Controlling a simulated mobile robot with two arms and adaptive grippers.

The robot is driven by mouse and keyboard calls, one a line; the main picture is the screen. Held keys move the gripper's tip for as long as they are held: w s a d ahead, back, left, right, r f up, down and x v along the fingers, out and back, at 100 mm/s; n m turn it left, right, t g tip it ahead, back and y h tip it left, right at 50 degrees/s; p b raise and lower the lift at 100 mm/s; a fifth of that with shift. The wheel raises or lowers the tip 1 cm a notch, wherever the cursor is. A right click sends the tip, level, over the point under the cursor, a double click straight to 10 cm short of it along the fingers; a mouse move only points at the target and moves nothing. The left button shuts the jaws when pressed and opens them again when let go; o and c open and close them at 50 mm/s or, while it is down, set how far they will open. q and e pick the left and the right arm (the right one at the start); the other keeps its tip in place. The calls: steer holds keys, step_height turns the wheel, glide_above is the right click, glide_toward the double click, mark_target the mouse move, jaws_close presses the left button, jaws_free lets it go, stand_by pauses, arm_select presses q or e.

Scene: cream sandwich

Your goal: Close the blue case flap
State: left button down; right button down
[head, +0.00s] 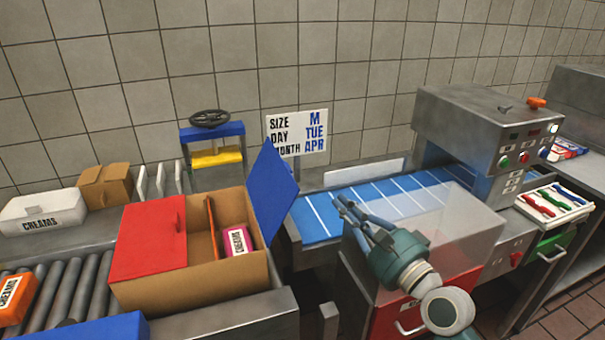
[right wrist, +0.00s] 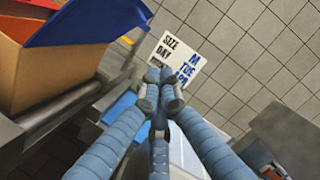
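A brown cardboard case (head: 190,292) stands on the left counter. Its red flap (head: 150,240) lies over the left half. Its blue flap (head: 273,200) stands up and open along the right side. The right half is open and shows a divider (head: 212,228) and a pink pack (head: 238,241). My right gripper (head: 343,203) is right of the blue flap, apart from it, over the blue conveyor. In the right wrist view its fingertips (right wrist: 160,86) are together with nothing seen between them; the blue flap (right wrist: 92,20) is at upper left. My left gripper is not in view.
A size/day/month sign (head: 297,133) stands behind the flap. The blue conveyor (head: 385,200) runs into a steel machine (head: 485,125) at right. A white creams box (head: 42,212) and rollers (head: 75,290) are at left. There is a gap between case and conveyor.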

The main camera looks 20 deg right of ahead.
mark_target(273, 188)
steer(key=w+a+r+p, duration=0.3)
steer(key=w+a, duration=0.3)
steer(key=w, duration=0.3)
steer(key=shift+p, duration=0.35)
steer(key=shift+d, duration=0.1)
steer(key=shift+r, duration=0.15)
